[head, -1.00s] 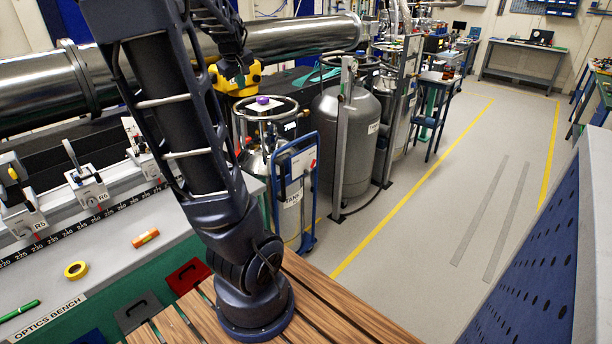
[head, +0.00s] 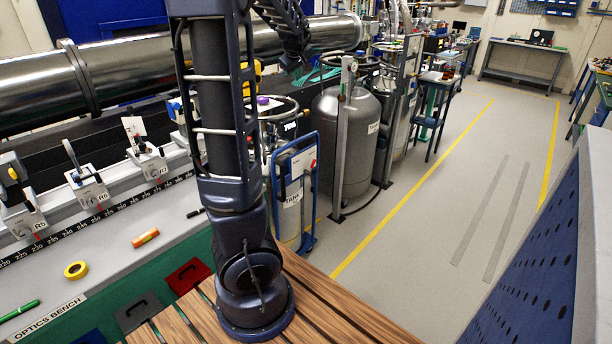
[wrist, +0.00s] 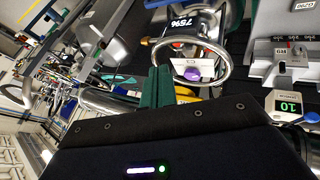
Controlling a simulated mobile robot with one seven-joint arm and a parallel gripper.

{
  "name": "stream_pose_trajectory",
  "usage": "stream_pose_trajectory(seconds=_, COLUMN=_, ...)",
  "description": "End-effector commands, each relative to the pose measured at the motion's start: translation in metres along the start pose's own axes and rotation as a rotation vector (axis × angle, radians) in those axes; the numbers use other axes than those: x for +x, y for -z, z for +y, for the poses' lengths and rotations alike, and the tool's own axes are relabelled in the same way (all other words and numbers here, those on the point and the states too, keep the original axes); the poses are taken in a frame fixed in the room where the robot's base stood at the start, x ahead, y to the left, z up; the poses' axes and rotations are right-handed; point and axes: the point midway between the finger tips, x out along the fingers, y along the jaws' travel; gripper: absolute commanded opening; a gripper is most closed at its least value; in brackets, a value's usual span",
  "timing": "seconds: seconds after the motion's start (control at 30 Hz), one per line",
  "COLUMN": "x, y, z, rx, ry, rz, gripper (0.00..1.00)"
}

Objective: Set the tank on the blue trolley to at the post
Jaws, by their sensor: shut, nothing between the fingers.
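The tank (head: 288,228) is a pale upright cylinder with a ring handle and purple cap on top. It stands on the blue trolley (head: 314,180), right of the optics bench; my arm hides its left side in the head view. In the wrist view its ring (wrist: 229,68) and purple cap (wrist: 193,74) show just beyond my gripper. A grey upright post (head: 341,150) stands behind and right of the trolley, in front of a large grey vessel. My gripper (wrist: 158,72) shows in the wrist view as green fingers, shut and empty, apart from the ring. Its fingers are not distinguishable in the head view.
The optics bench (head: 150,265) holds instruments, a yellow tape roll (head: 76,270) and an orange item (head: 145,238). The large grey vessel (head: 362,120) stands beside the post. Open floor (head: 430,230) with a yellow line lies right of the trolley. A blue perforated panel (head: 535,260) fills the right foreground.

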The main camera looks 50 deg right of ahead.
Motion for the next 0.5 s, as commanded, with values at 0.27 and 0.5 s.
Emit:
stream_pose_trajectory(seconds=0.27, x=0.036, y=-0.020, z=-0.017, rx=0.001, ry=0.002, rz=0.000, gripper=0.00)
stream_pose_trajectory(seconds=0.5, x=0.064, y=-0.034, z=-0.032, rx=0.000, ry=0.002, rz=0.001, gripper=0.00)
